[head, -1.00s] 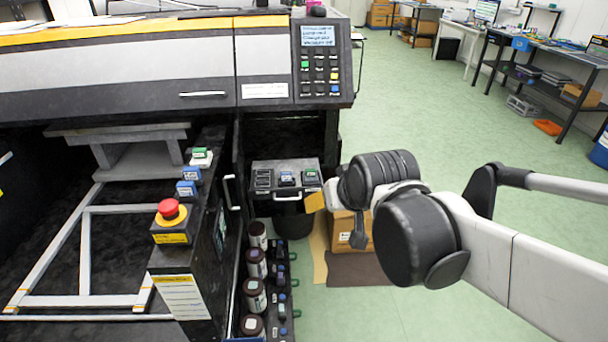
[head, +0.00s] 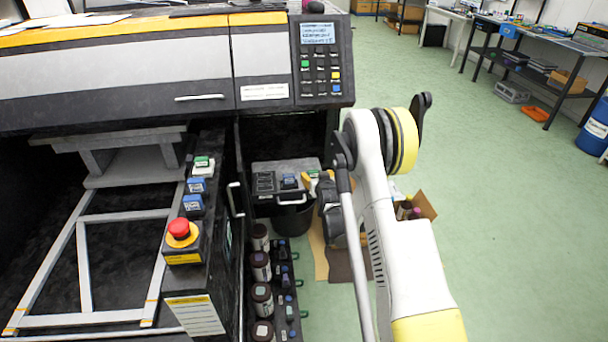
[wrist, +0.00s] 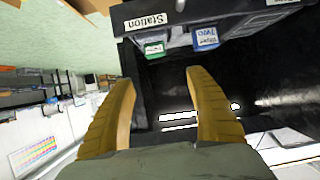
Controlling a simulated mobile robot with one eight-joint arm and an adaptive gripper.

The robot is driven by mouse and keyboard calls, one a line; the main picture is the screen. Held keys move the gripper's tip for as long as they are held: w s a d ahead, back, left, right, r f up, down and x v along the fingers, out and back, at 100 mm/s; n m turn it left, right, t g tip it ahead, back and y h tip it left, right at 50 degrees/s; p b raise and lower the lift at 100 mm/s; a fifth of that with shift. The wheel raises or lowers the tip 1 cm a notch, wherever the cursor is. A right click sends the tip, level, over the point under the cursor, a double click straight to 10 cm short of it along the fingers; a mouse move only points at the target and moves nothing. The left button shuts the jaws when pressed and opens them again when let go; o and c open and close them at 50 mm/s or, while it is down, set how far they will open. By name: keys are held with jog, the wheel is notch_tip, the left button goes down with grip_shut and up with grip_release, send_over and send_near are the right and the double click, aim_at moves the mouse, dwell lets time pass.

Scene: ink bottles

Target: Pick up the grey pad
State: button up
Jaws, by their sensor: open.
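A grey-topped station (head: 275,165) stands in front of the printer in the head view. It holds a dark grey item (head: 264,183) at left, a blue-topped one (head: 289,181) in the middle and a green-topped one at right. I cannot tell whether the dark grey item is the grey pad. My gripper (wrist: 160,85) is open and empty in the wrist view, its yellow fingers apart. There, the green-topped item (wrist: 154,49) and blue-topped item (wrist: 206,39) lie beyond the fingertips. In the head view, my gripper is at the station's right end, partly covering it.
Dark bottles (head: 261,268) stand in a row on a rack below the station. The printer (head: 130,75) and a red emergency button (head: 180,229) are to the left. An open cardboard box (head: 424,204) is on the floor behind my arm.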

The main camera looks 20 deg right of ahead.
aim_at(314, 173)
jog(key=w+f, duration=0.1)
jog(key=w+d+f+b, duration=0.1)
jog(key=w, duration=0.1)
jog(key=w+d+f, duration=0.1)
jog(key=w+f, duration=0.1)
jog(key=shift+f+b, duration=0.1)
jog(key=shift+b, duration=0.3)
jog(key=b+x, duration=0.3)
jog(key=x, duration=0.2)
jog(key=shift+w+f, duration=0.1)
jog(key=shift+f, duration=0.05)
jog(key=c, duration=1.3)
